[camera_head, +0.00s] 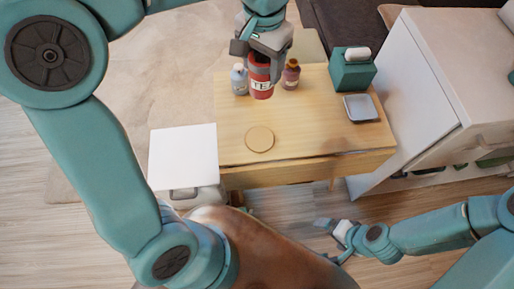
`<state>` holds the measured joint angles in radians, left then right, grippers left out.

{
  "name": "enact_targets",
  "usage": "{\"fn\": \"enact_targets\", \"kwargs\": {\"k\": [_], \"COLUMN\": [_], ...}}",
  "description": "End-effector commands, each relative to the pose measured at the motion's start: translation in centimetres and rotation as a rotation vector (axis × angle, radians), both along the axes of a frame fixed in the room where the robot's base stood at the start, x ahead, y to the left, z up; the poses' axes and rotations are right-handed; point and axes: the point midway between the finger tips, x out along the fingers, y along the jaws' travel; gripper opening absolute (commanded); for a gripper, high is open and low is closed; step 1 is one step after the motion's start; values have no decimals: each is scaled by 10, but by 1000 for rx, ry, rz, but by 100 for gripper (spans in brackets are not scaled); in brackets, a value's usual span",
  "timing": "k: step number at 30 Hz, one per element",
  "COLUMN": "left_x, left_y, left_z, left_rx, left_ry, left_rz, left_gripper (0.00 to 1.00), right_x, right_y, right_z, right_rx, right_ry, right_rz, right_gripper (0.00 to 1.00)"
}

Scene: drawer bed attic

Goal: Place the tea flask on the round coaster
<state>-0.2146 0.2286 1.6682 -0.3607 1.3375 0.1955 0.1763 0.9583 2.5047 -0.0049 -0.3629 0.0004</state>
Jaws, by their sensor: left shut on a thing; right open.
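The red tea flask (261,84) with a white label is at the back of the wooden table. My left gripper (262,54) comes down from above and is shut on its upper part. I cannot tell whether the flask's base touches the table. The round coaster (260,139), pale wood-coloured, lies flat near the table's front edge with nothing on it. The flask is behind the coaster, apart from it. My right gripper (334,226) is open and empty, low in front of the table, away from the flask and coaster.
A pale bottle (239,80) and a dark red bottle (290,75) stand close on either side of the flask. A teal tissue box (352,70) and a grey tray (360,108) sit on the table's (310,130) right side. A white cabinet (183,157) stands at left.

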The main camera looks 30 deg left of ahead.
Motion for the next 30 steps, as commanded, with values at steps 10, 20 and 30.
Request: {"fn": "enact_targets", "kwargs": {"k": [10,20,30], "left_x": [-13,-13,-12], "left_y": [-4,-2,1], "left_z": [-35,-129,-172], "left_rx": [-2,-2,-3], "left_ry": [5,6,4], "left_rz": [-36,-33,-34], "left_gripper": [26,26,26], "right_x": [0,0,0], "right_y": [0,0,0], "right_z": [-46,-71,-82], "right_rx": [0,0,0], "right_ry": [-1,-1,-1], "right_rz": [0,0,0], "right_gripper": [95,95,95]}}
